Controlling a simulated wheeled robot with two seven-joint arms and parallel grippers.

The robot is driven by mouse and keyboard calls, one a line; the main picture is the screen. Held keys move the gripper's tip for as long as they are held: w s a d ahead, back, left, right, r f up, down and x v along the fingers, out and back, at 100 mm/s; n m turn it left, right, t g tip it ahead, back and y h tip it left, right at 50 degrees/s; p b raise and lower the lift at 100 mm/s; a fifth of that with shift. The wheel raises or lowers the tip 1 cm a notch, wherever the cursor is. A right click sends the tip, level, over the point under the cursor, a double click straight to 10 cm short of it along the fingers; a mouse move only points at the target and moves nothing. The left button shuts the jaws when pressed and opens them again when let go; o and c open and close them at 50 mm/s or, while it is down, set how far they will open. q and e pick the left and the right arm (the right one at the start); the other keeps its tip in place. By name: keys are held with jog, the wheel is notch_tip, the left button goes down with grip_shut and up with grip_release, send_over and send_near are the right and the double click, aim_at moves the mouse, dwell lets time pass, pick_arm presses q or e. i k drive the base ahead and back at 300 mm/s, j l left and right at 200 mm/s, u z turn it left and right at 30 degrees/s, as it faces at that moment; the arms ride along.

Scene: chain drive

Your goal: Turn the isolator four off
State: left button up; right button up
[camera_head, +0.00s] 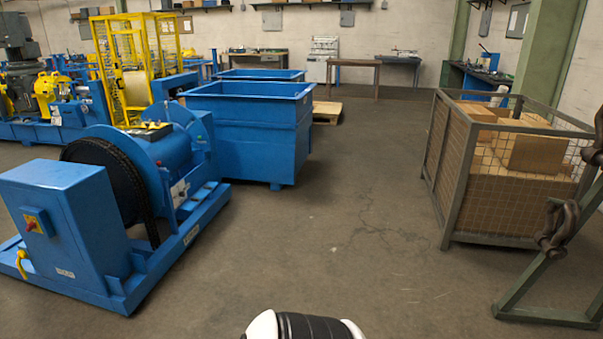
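A blue machine (95,215) with a large dark drum stands on a blue skid at the left. On the front of its box is a small red-and-yellow switch (35,223), which looks like an isolator. Its number and its position are too small to read. A white label (65,273) sits low on the same box, also unreadable. Neither of my grippers is in view. A white and black part at the bottom centre appears to be mine.
Blue bins (250,125) stand behind the machine. A mesh cage with cardboard boxes (510,165) and a green frame (560,275) are at the right. A yellow cage (125,70) and workbenches (355,75) are farther back. The middle floor (350,230) is clear.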

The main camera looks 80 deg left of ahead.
aim_at(31, 225)
jog(key=u, duration=4.4)
jog(key=i+j+z, duration=0.1)
jog(key=z, duration=0.45)
jog(key=i+j+z, duration=0.2)
jog(key=i+j, duration=0.2)
jog(key=i+j+z, duration=0.25)
jog(key=i+j, duration=0.15)
jog(key=i+j+z, duration=0.2)
jog(key=j, duration=0.45)
jog(key=i, duration=0.1)
